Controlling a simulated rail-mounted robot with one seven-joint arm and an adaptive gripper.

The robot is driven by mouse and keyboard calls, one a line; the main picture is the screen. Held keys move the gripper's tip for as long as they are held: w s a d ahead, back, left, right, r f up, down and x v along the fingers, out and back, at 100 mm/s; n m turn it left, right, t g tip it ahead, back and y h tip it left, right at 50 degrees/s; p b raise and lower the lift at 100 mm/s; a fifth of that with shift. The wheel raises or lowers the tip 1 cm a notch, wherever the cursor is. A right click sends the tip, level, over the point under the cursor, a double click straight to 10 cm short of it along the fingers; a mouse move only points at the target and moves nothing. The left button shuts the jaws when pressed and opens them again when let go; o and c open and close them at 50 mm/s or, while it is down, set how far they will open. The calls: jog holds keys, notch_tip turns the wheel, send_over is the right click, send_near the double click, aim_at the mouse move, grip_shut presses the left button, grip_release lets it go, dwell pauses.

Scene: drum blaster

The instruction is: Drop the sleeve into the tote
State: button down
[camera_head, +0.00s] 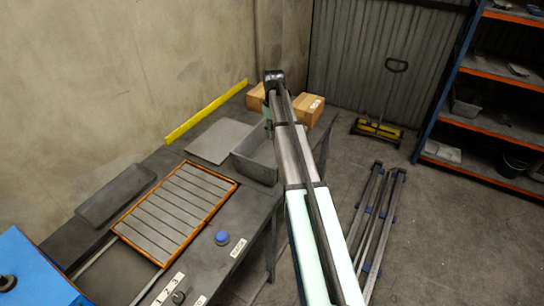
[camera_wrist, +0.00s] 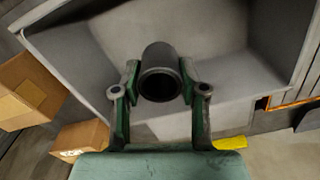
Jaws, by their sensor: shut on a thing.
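The sleeve (camera_wrist: 160,82), a dark grey hollow cylinder, sits between the two fingers of my gripper (camera_wrist: 158,88) in the wrist view. My gripper is shut on it, and its open end faces the camera. The grey tote (camera_wrist: 268,108) lies behind and below the sleeve in the wrist view, with its inner floor and walls visible. The sleeve appears over the tote's interior; its exact height above the floor cannot be told. In the head view the tote (camera_head: 250,167) stands on the dark table, partly covered by my arm.
Cardboard boxes (camera_head: 308,106) stand beyond the tote and also show at left in the wrist view (camera_wrist: 30,90). An orange-framed slatted panel (camera_head: 176,210), a flat grey plate (camera_head: 220,140) and a blue button (camera_head: 222,238) occupy the table (camera_head: 245,215). Shelving stands right.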

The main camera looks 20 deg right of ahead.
jog(key=shift+f, duration=0.35)
jog(key=c, duration=0.5)
grip_release()
jog(key=shift+c, duration=0.2)
jog(key=shift+r, duration=0.15)
notch_tip(320, 180, up, 12)
